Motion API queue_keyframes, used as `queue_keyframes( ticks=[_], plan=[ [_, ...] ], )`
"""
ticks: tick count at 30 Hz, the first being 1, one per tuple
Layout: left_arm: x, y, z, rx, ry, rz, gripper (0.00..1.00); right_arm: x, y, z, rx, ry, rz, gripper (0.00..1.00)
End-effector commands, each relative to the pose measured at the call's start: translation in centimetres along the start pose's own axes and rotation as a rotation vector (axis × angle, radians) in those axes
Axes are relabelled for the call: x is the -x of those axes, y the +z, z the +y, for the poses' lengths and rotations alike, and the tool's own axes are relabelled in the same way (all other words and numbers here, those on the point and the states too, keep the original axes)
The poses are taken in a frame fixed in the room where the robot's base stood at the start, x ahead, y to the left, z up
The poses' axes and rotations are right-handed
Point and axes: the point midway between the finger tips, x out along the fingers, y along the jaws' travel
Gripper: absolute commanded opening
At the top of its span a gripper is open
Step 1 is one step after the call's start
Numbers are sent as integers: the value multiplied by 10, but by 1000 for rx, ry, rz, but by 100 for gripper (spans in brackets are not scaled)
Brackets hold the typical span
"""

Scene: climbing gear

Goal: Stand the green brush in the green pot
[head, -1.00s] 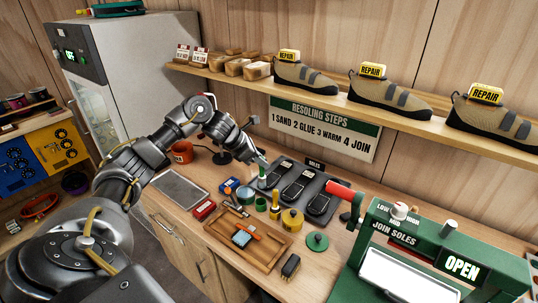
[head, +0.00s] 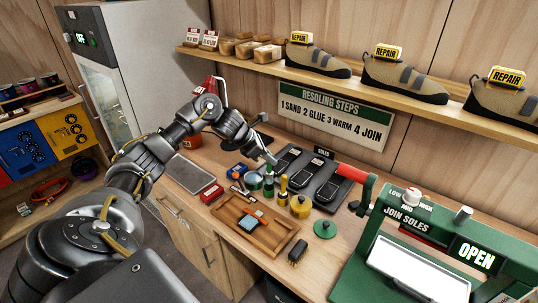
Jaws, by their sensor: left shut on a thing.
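My left gripper (head: 270,161) points down over the bench and is shut on the upright green brush (head: 269,172). The small green pot (head: 268,191) stands on the bench directly below it. The brush's lower end meets the pot's mouth in the picture; I cannot tell how far inside it is. My right gripper is not in view.
A yellow-handled brush (head: 284,184) and a yellow pot (head: 301,207) stand close right of the green pot. A teal round tub (head: 252,179) is close left. A wooden tray (head: 270,235) lies in front, black soles (head: 300,168) behind. A green lid (head: 325,229) lies right.

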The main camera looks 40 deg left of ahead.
Motion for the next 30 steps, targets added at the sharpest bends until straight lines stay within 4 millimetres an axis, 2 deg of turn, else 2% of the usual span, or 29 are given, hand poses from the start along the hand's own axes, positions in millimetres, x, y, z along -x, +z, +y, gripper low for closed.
queue_keyframes(
  ticks=[6,15,28,29,30],
  plan=[
    [-18,-16,1,0,0,1,0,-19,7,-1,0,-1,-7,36],
    [-34,-30,1,0,0,-1,0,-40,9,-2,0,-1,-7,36],
    [-37,-32,1,0,0,0,0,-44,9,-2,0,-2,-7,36],
    [-37,-32,1,0,0,0,20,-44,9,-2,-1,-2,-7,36],
    [-37,-32,1,0,0,0,26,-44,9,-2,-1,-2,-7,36]
  ],
)
